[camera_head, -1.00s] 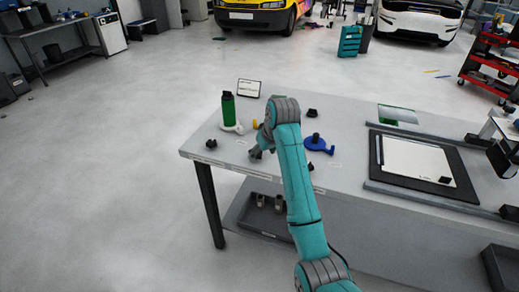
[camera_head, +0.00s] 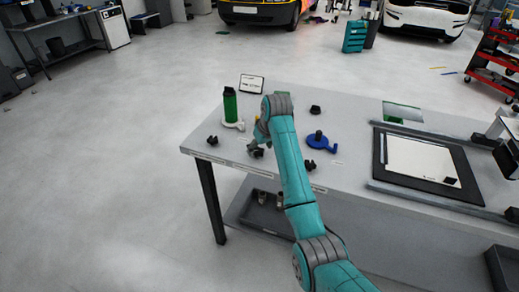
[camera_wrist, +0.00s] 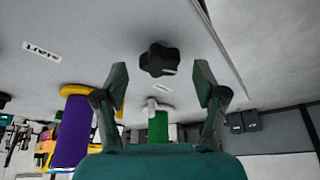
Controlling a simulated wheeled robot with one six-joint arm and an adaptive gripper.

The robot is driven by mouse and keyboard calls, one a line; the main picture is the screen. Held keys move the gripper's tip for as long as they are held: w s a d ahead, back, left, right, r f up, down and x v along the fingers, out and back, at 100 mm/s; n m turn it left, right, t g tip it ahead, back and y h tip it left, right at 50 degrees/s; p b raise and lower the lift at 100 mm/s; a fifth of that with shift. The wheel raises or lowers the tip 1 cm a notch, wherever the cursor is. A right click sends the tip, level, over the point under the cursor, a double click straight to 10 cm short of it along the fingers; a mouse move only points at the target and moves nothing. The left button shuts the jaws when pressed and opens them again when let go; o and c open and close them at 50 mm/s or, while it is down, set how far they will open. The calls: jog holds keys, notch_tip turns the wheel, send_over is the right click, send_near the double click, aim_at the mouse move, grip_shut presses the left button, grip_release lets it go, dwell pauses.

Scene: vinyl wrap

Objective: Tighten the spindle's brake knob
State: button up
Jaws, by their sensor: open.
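A black star-shaped knob (camera_wrist: 159,59) shows in the wrist view on the grey tabletop, ahead of and between my gripper's (camera_wrist: 160,84) two green fingers. The fingers are spread and apart from the knob. A green roll on a white spindle (camera_wrist: 158,125) stands beyond it, and it also stands at the table's left in the head view (camera_head: 230,105). A purple roll (camera_wrist: 72,132) on a yellow spindle shows at the left in the wrist view; my arm mostly hides it in the head view. In the head view my gripper (camera_head: 256,151) is low over the table's front left.
The table (camera_head: 350,185) also bears a blue spindle (camera_head: 319,141), several black knobs, including one at the left (camera_head: 212,140), and a small sign (camera_head: 251,84). A black mat with a white sheet (camera_head: 415,160) lies at right. Open floor lies left.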

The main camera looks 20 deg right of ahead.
jog(key=shift+w+a+f, duration=0.1)
jog(key=shift+w+f, duration=0.15)
jog(key=shift+f, duration=0.35)
jog(key=c, duration=1.1)
jog(key=shift+c, duration=0.2)
